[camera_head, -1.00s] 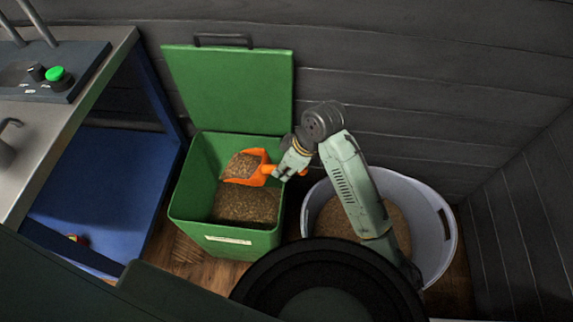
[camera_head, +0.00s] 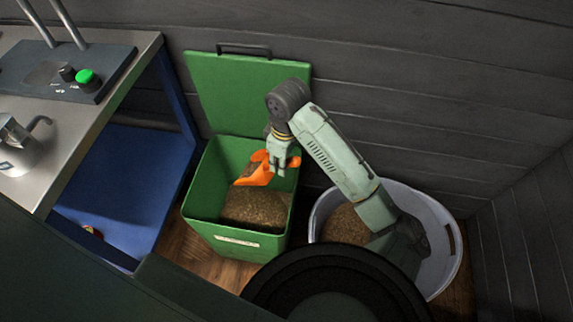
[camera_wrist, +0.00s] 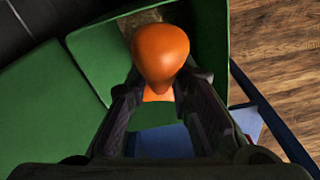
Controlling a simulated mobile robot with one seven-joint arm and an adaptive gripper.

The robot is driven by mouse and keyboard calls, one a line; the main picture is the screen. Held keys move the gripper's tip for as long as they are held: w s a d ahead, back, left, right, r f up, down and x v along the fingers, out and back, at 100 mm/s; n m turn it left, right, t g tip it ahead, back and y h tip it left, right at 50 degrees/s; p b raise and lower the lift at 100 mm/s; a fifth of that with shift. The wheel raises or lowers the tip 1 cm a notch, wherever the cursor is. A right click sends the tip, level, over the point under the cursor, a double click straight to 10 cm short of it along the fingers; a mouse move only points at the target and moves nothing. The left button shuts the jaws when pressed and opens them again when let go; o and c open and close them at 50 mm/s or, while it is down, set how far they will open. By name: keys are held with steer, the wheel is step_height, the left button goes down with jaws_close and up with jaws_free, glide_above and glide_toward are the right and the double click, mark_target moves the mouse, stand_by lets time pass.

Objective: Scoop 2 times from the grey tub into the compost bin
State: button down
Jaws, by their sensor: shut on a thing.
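My gripper (camera_head: 283,152) is shut on an orange scoop (camera_head: 256,175) and holds it inside the open top of the green compost bin (camera_head: 211,229). The scoop is tilted, and some brown material shows in it. In the wrist view the scoop's rounded handle end (camera_wrist: 160,52) sits between my fingers (camera_wrist: 160,88); its bowl is mostly hidden there. Brown grain lies in the bin below the scoop. The grey tub (camera_head: 447,252) stands right of the bin with brown grain in it, partly hidden by my arm.
The bin's green lid (camera_head: 245,92) stands open against the dark plank wall (camera_head: 420,60). A steel-topped counter (camera_head: 95,125) with a metal jug (camera_head: 18,148) and a control panel is at left, above a blue shelf (camera_head: 125,180). Wooden floor shows between.

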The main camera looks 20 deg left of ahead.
steer(key=shift+w+a+r+h, duration=0.1)
steer(key=shift+a+r+h, duration=1.1)
steer(key=shift+a+r, duration=0.5)
steer(key=shift+a+r+h, duration=0.2)
steer(key=shift+a+h, duration=0.25)
steer(key=shift+a, duration=0.4)
steer(key=shift+a+r+h, duration=0.25)
steer(key=shift+a+h, duration=0.25)
steer(key=shift+a, duration=0.4)
steer(key=shift+a+r+h, duration=0.2)
steer(key=shift+a+h, duration=0.25)
steer(key=shift+a, duration=0.4)
steer(key=r+y+b, duration=0.1)
steer(key=y+b, duration=0.1)
steer(key=y, duration=0.2)
steer(key=d+r+y+b, duration=0.1)
steer(key=y+b, duration=0.2)
steer(key=y, duration=0.1)
steer(key=r+y+b, duration=0.1)
steer(key=y+b, duration=0.2)
steer(key=y, duration=0.1)
steer(key=shift+d, duration=0.2)
steer(key=c, duration=1.9)
jaws_free()
steer(key=shift+c, duration=0.2)
jaws_close()
